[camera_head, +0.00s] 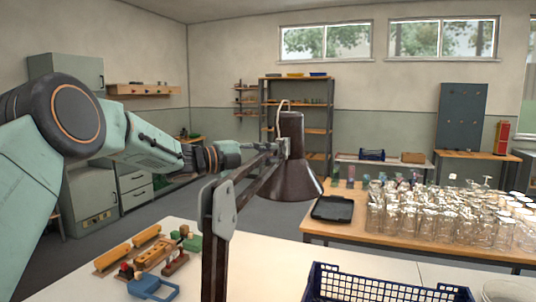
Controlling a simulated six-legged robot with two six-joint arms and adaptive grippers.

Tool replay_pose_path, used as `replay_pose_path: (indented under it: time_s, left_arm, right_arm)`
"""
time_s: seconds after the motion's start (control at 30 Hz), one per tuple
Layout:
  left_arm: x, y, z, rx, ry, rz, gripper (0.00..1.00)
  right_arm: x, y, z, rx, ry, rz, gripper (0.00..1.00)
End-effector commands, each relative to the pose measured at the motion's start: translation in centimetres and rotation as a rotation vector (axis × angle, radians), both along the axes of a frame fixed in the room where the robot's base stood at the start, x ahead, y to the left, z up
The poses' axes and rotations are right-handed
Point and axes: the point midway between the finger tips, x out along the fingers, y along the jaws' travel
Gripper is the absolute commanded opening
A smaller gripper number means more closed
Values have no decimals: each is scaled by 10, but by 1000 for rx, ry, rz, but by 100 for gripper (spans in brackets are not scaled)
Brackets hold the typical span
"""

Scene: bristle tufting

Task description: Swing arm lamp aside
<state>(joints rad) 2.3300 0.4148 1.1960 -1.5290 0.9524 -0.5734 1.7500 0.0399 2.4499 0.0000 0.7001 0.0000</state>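The swing arm lamp stands on the white table close in front of me. Its dark upright post and arm (215,240) rise at the middle and slope up to a dark brown cone shade (291,180), which hangs above the table's far edge. My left arm reaches in from the left. Its gripper (272,149) is at the lamp's head, beside the top of the arm and the shade's neck. The fingers overlap the lamp there, so I cannot tell whether they touch or grip it. My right gripper is not in view.
A blue crate (318,286) stands at the table's front right. Wooden blocks and small tools (150,252) and a blue holder (153,288) lie at left. Behind, a wooden table (325,229) holds many glass jars (440,215) and a black tray (332,209).

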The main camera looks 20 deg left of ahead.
Motion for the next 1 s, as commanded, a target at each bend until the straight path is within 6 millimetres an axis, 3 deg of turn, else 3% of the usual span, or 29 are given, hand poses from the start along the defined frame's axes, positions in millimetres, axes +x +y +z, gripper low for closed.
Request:
replay_pose_path:
  time_s: [0.2, 0.57, 1.0]
  left_arm:
    - [0, 0, 0, 0, 1, 0, 38]
    - [-2, 3, 2, -1, -3, 1, 39]
    - [-62, 55, 2, -7, -3, 3, 39]
  right_arm:
    - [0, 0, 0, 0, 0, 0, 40]
    - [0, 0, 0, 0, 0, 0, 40]
    - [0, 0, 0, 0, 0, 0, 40]
